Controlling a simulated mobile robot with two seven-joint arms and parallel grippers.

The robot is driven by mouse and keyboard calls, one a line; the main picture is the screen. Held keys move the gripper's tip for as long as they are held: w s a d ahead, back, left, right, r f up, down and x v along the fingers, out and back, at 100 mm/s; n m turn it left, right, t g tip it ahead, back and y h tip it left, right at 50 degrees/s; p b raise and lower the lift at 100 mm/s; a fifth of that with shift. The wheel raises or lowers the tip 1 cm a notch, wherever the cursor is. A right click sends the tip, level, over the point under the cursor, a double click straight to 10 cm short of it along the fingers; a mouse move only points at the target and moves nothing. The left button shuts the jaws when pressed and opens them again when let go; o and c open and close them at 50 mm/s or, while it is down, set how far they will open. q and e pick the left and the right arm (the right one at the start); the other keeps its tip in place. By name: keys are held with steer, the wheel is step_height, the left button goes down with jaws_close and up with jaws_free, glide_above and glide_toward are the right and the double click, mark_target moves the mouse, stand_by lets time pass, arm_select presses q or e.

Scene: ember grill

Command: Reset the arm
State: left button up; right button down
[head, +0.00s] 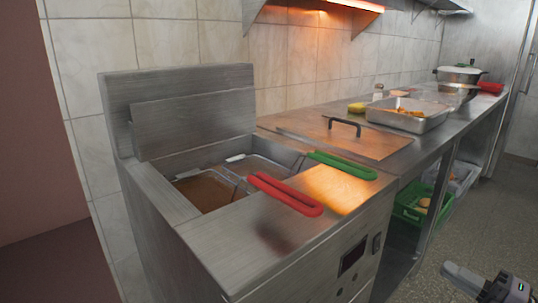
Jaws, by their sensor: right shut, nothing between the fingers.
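My right gripper (478,283) shows at the bottom right corner, low over the floor and apart from the counter. It is shut and empty. Only its front part is in view; the rest of the arm is cut off by the frame edge. My left gripper is not in the head view.
A steel fryer (190,228) stands in front, with a red basket handle (286,194) and a green one (342,165) reaching over its front edge. A counter behind holds a steel tray (408,116) and a pot (459,74). A green crate (411,204) sits below. The floor (492,200) at right is clear.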

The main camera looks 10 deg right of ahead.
steer(key=s+a+f+m+g+h, duration=0.3)
steer(key=s+a+f+m, duration=0.1)
steer(key=a+f+m, duration=0.75)
steer(key=s+a+f+m+g+h, duration=0.3)
steer(key=s+a+f+m+h, duration=0.1)
steer(key=a+f+m, duration=0.75)
step_height(320, 180, up, 16)
steer(key=s+a+n+p, duration=0.1)
steer(key=a+p, duration=0.1)
steer(key=p, duration=1.6)
steer(key=shift+s+r+n, duration=0.2)
steer(key=shift+s+n, duration=0.1)
steer(key=shift+n, duration=0.1)
